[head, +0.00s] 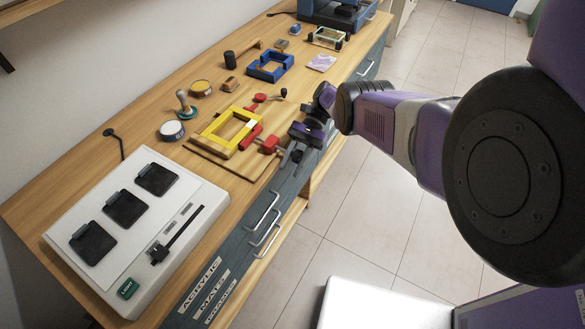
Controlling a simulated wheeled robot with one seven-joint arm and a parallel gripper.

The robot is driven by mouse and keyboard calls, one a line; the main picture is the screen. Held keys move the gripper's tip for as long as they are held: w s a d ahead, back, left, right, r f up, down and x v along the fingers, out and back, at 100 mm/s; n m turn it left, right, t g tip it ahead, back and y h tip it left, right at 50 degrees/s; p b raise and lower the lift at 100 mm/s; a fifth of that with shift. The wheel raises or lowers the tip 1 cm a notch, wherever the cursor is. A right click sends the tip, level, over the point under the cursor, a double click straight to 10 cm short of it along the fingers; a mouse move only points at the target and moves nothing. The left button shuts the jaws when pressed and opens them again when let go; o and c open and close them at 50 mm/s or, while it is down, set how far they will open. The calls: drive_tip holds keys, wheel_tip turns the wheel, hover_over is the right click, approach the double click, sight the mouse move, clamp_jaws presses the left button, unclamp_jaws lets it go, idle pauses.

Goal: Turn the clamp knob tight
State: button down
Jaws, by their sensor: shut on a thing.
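A yellow frame (218,136) lies on a wooden board (218,162) on the bench in the head view. A red clamp (251,137) sits against the frame's near right side, with a red block (270,144) beside it. My gripper (295,152) is at the bench's front edge, just right of the red block. It is shut on the clamp knob, which is small, dark and mostly hidden by the fingers. A second red clamp (260,98) with a dark knob (284,92) is at the frame's far side.
A white panel box (130,225) with black pads stands at the near left. Round tins (172,130), a stamp-like handle (184,103) and a blue frame (269,67) lie behind. Drawer handles (264,213) stick out below the bench edge. Floor to the right is mostly open.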

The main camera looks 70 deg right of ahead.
drive_tip(key=shift+s+a+f+y+b, duration=0.15)
drive_tip(key=shift+s+a+y+b, duration=0.15)
drive_tip(key=shift+s, duration=0.15)
drive_tip(key=c, duration=1.2)
unclamp_jaws()
drive_tip(key=shift+c, duration=0.2)
drive_tip(key=shift+w+d+r, duration=0.15)
drive_tip(key=shift+w+r, duration=0.1)
drive_tip(key=shift+d, duration=0.1)
